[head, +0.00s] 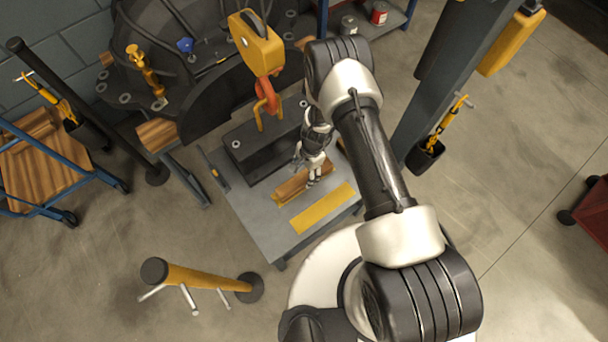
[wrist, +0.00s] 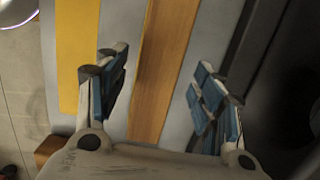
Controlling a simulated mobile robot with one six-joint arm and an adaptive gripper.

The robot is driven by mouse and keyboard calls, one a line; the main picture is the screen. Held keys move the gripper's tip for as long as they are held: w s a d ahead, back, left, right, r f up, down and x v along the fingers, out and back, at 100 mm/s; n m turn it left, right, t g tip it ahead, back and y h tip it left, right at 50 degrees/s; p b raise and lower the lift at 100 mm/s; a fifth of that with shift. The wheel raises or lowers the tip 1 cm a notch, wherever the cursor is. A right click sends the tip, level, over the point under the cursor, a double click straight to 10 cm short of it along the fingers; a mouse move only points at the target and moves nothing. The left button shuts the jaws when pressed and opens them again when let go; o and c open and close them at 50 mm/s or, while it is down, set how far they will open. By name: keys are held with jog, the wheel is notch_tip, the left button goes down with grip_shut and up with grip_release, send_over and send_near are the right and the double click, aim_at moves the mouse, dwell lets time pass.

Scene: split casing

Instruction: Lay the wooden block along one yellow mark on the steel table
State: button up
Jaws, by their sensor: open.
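The wooden block (head: 298,187) lies on the steel table (head: 257,216), beside a wide yellow mark (head: 322,207) and roughly parallel to it. A yellowish edge shows at the block's left end; I cannot tell if it is a second mark. My gripper (head: 313,178) is over the block. In the wrist view, the block (wrist: 163,70) runs between the two open fingers of my gripper (wrist: 160,88), with gaps on both sides. The yellow mark (wrist: 78,50) is left of the fingers, with bare steel between it and the block.
A dark casing base (head: 258,146) stands on the table behind the block. An orange hook (head: 267,98) hangs above it from a yellow hoist (head: 257,42). A dark bar (head: 213,168) lies near the table's left edge. A yellow post (head: 205,279) is on the floor at front left.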

jog(key=w+d+r+n+t+p, duration=0.1)
jog(key=d+r+n, duration=0.15)
jog(key=r, duration=1.75)
jog(key=w+d+r+n+t+p, duration=0.1)
jog(key=w+r+n, duration=0.15)
jog(key=r, duration=1.85)
jog(key=s+d+r+n+t, duration=0.2)
jog(key=s+d+r+n, duration=0.15)
jog(key=s+r, duration=0.8)
jog(key=s+d+r+n, duration=0.1)
jog(key=s+d+r, duration=0.1)
jog(key=s, duration=0.4)
jog(key=s+d+r+n+t+h, duration=0.1)
jog(key=s+d+r, duration=0.2)
jog(key=s, duration=0.3)
jog(key=shift+r+n+t+h, duration=0.3)
jog(key=shift+r+n, duration=0.05)
jog(key=shift+r, duration=0.4)
